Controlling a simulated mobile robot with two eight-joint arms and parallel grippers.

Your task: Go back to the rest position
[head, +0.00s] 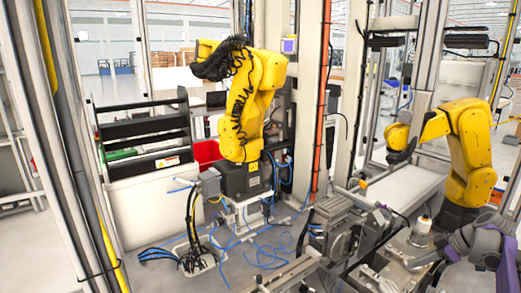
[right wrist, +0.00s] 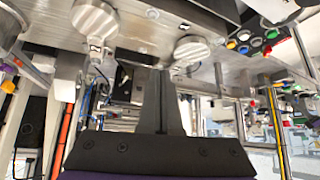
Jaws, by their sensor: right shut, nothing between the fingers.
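My right gripper (head: 412,264) is at the lower right of the head view, on my grey and purple arm. Its fingers point left, over the metal worktop, beside a small white spool-like object (head: 421,226). In the right wrist view the two dark fingers (right wrist: 161,100) stand upright and pressed together, with nothing between them. My left gripper does not show in either view.
Metal fixtures (head: 345,230) lie left of my right gripper. In the wrist view, a metal plate with round discs (right wrist: 190,50) and coloured buttons (right wrist: 245,42) is close above. Two yellow robot arms (head: 255,90) (head: 470,150) stand behind; blue cables (head: 270,250) cover the floor.

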